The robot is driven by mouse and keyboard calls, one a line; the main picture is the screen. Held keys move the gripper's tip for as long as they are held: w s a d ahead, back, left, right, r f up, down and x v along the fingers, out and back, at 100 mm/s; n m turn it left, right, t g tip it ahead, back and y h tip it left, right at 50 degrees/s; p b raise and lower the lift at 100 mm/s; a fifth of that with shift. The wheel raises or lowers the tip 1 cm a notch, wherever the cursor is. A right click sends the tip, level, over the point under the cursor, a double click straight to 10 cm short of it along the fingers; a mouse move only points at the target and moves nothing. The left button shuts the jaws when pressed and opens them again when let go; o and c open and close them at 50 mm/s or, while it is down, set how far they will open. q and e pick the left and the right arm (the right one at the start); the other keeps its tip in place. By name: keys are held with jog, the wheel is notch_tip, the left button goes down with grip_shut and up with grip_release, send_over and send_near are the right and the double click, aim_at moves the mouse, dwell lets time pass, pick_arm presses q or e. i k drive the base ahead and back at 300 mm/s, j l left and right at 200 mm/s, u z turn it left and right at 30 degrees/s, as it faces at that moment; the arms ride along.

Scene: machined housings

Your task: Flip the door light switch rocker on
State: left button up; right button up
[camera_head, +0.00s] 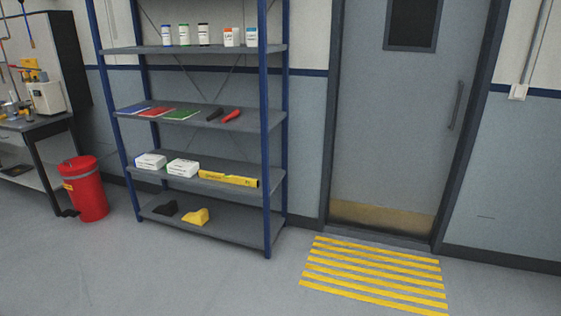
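A small white box (518,91) is fixed to the wall right of the grey door, at the lower end of a vertical conduit. It may be the door light switch, but it is too small to make out a rocker or its position. The door (393,125) is closed, with a dark window at the top and a vertical handle (456,106) on its right side. Neither of my grippers is in view.
A blue-posted shelf unit (264,190) stands left of the door, holding bottles, folders and boxes. A red bin (87,190) and a workbench (40,124) are farther left. Yellow floor stripes (375,275) lie before the door. The floor in front is clear.

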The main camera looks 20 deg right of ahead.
aim_at(519, 90)
jog(key=z, duration=2.1)
jog(key=i+u, duration=0.2)
jog(key=i, duration=4.25)
jog(key=z, duration=0.15)
